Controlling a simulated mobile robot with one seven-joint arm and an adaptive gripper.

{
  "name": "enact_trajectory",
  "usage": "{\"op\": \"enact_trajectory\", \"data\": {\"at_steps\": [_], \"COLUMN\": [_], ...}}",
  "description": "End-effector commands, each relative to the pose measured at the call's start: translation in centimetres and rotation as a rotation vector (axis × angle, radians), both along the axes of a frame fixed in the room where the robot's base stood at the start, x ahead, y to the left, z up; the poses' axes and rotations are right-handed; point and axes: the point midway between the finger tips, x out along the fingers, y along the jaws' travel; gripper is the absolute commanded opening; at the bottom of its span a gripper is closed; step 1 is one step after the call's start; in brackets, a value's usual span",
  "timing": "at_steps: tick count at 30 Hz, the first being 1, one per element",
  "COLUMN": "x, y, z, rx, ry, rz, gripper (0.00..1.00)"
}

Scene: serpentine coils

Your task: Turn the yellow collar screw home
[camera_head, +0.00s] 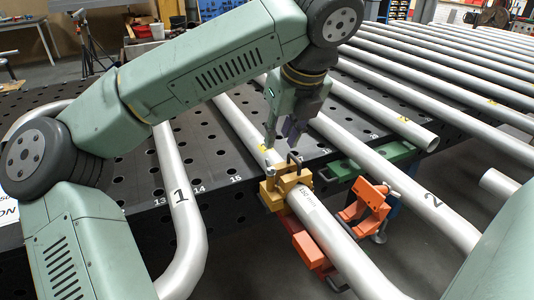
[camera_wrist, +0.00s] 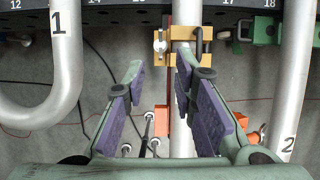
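The yellow collar (camera_head: 287,187) is clamped around the middle pipe at the front edge of the table. In the wrist view the collar (camera_wrist: 184,50) is at the top centre. Its silver screw (camera_wrist: 160,45) sits on its left part, with a dark handle on the right part. In the head view the screw (camera_head: 271,173) shows small at the collar's left. My gripper (camera_head: 281,142) hangs just above and behind the collar. Its two purple-padded fingers (camera_wrist: 160,68) are apart with nothing between them, and the screw appears beyond the fingertips.
Pipe 1 (camera_head: 183,204) bends at left and pipe 2 (camera_head: 400,181) runs at right. An orange clamp (camera_head: 366,207) and a green block (camera_head: 388,157) are right of the collar. The perforated black table (camera_head: 210,151) lies behind. Cables lie on the floor.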

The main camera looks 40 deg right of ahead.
Motion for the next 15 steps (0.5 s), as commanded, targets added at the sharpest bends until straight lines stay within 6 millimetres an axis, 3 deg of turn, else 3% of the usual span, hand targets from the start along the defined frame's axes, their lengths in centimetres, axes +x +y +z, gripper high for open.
{"op": "enact_trajectory", "data": {"at_steps": [9,15], "x": [2.2,3.1], "y": [-0.5,-0.7], "z": [-5.4,-7.8], "rx": [0.0,0.001], "ry": [0.006,0.005], "rz": [-0.002,-0.001], "gripper": [0.25,0.25]}}
